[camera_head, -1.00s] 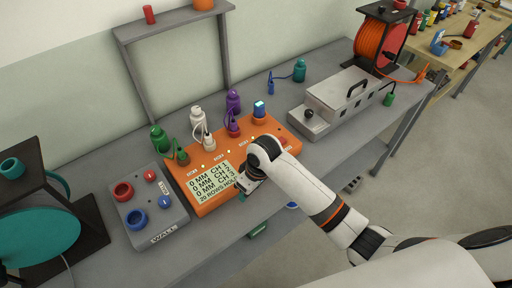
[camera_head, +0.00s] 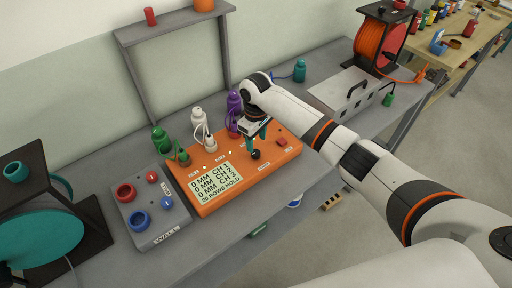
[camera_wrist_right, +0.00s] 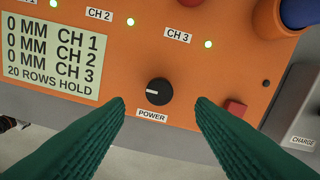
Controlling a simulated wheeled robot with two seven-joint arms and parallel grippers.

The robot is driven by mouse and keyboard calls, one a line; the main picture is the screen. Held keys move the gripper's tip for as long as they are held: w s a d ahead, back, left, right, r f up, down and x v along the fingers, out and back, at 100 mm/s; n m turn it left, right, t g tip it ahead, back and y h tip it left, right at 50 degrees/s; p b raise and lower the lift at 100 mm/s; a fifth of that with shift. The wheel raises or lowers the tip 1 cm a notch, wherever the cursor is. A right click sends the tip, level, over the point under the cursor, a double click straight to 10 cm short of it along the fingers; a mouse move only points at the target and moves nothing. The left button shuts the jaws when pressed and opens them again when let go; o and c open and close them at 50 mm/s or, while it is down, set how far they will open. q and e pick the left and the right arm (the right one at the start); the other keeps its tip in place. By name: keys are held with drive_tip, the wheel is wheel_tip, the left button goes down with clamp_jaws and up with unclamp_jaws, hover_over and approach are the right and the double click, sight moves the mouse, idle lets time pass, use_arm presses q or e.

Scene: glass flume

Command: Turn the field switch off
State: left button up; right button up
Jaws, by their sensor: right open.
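An orange box (camera_head: 205,203) sits on the grey bench, with a text screen (camera_head: 215,183) and lit channel lights. Its round black knob (camera_head: 255,155) also shows in the right wrist view (camera_wrist_right: 159,92), above a POWER label; its white mark points left. I see no label reading "field". My right gripper (camera_head: 258,145) is open, its teal fingers pointing down at the knob. In the right wrist view the fingertips (camera_wrist_right: 160,106) are on either side just below the knob, with nothing between them. Whether they touch the panel I cannot tell. My left gripper is out of view.
A red button (camera_wrist_right: 234,109) is right of the knob. Green, white and purple plugs (camera_head: 197,119) stand along the box's back. A grey WALL box (camera_head: 160,221) with red and blue sockets is left. A metal case (camera_head: 342,92) is right, partly behind my arm.

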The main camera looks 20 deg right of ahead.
sight(256, 152)
drive_tip(key=shift+f, duration=2.65)
drive_tip(key=c, duration=1)
